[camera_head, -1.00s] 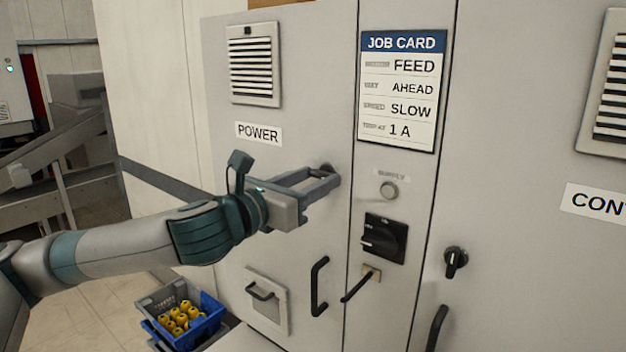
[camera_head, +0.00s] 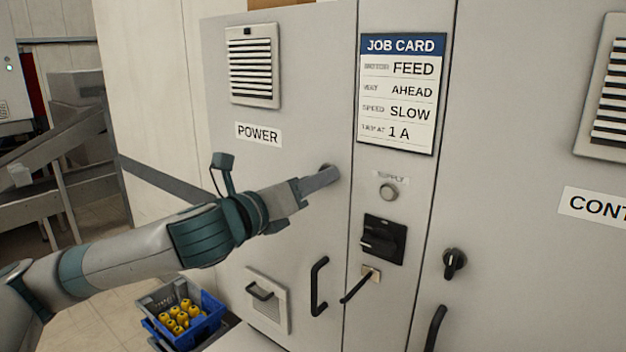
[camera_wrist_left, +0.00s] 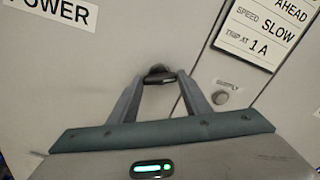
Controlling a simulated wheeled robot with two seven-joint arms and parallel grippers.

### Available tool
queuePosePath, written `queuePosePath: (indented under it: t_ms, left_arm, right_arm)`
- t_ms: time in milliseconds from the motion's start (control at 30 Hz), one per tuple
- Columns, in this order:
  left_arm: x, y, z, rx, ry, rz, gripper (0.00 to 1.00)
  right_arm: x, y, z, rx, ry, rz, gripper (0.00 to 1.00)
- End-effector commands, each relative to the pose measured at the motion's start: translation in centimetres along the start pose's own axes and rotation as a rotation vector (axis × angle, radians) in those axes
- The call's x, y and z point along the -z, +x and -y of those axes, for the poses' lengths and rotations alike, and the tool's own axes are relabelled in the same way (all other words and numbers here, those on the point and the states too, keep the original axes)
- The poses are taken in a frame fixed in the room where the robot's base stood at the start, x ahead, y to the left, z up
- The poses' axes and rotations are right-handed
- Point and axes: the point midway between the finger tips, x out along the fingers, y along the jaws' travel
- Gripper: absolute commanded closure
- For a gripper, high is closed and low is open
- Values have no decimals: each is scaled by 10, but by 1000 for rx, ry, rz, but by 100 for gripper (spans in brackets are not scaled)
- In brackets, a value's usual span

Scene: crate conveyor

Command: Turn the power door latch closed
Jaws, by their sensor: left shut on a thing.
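The power door (camera_head: 223,179) is a light grey cabinet door with a POWER label (camera_head: 258,134). Its latch, a small dark knob, sits near the door's right edge and is mostly hidden behind my fingers in the head view. In the left wrist view the dark latch (camera_wrist_left: 160,77) shows between my fingertips. My left gripper (camera_head: 328,174) is shut on the latch, and it also shows in the left wrist view (camera_wrist_left: 160,82). The gripper is rolled, so its fingers overlap in the head view. My right gripper is not in view.
A black door handle (camera_head: 319,286) is below the latch. To the right are a round supply button (camera_head: 388,192), a black rotary switch (camera_head: 383,240) and another door's latch (camera_head: 454,262). A blue crate (camera_head: 190,331) with yellow items stands low at the left.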

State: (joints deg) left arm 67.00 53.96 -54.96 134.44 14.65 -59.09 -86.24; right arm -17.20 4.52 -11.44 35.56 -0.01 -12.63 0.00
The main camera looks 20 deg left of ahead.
Motion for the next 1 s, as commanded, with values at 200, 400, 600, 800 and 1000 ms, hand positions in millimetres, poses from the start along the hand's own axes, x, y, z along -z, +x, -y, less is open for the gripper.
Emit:
queuePosePath:
  t_ms: [200,400,600,800,1000]
  left_arm:
    - [-1,0,0,-1,-208,2,79]
    - [-2,0,0,0,-399,2,79]
    - [-2,0,0,1,-588,3,79]
    - [-2,0,0,0,-775,4,79]
    - [-2,0,0,0,-930,4,79]
  right_arm:
    - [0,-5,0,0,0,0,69]
    - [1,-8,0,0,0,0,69]
    - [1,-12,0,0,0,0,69]
    - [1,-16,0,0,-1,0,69]
    - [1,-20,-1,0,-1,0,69]
